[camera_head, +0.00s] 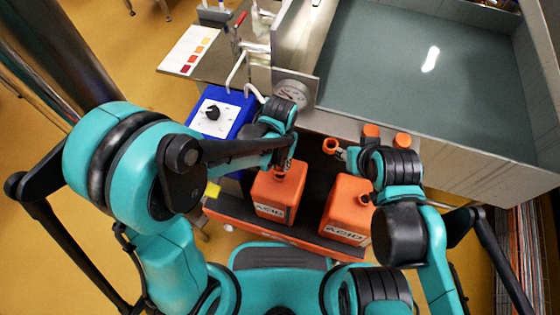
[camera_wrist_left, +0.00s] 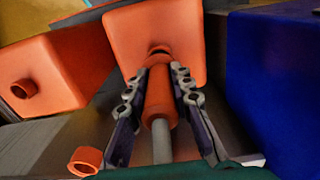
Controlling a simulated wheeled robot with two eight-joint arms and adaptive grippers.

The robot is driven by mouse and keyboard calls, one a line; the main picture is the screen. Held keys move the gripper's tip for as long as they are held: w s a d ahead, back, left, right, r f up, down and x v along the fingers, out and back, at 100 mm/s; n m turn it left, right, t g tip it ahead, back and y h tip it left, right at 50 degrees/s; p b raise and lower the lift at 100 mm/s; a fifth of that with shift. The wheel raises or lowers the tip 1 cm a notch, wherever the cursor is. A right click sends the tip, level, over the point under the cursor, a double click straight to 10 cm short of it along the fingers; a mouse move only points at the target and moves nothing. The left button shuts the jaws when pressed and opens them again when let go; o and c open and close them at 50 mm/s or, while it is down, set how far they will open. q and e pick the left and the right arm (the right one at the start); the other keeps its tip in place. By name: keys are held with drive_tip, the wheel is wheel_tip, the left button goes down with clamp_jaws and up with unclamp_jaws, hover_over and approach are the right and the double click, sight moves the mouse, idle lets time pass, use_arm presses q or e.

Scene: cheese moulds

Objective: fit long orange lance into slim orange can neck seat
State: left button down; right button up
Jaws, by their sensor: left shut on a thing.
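My left gripper (camera_wrist_left: 158,88) is shut on the orange lance (camera_wrist_left: 159,100), which has an orange sleeve and a grey shaft towards the camera. In the left wrist view the lance's far end meets the dark round neck opening of an orange can (camera_wrist_left: 178,28); I cannot tell how deep it sits. In the head view my left gripper (camera_head: 286,160) is directly over this left can (camera_head: 277,195), marked ACID. A wider orange can (camera_head: 345,205), also marked ACID, stands to its right; its dark opening also shows in the wrist view. My right gripper (camera_head: 341,154) is beside a small orange ring (camera_head: 330,146); its grip is unclear.
Both cans stand in a dark, orange-edged tray (camera_head: 270,235). A blue box with a dial (camera_head: 222,112) stands at the left. Behind are a gauge (camera_head: 293,93), a large steel vat (camera_head: 430,75) and two orange caps (camera_head: 371,131) near its rim.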

use_arm(q)
drive_tip(key=shift+f, duration=2)
drive_tip(key=c, duration=1.3)
unclamp_jaws()
drive_tip(key=shift+o, duration=0.2)
wheel_tip(320, 180, up, 12)
drive_tip(key=s+a+r+n+t, duration=0.1)
drive_tip(key=s+a+r+t, duration=0.1)
drive_tip(key=a, duration=0.7)
drive_tip(key=s+a+r+n+t, duration=0.2)
drive_tip(key=s+a+r+t, duration=0.1)
drive_tip(key=a, duration=0.5)
drive_tip(key=shift+a+r+n+t, duration=0.3)
drive_tip(key=shift+a+r+t, duration=0.1)
drive_tip(key=shift+r+t, duration=0.6)
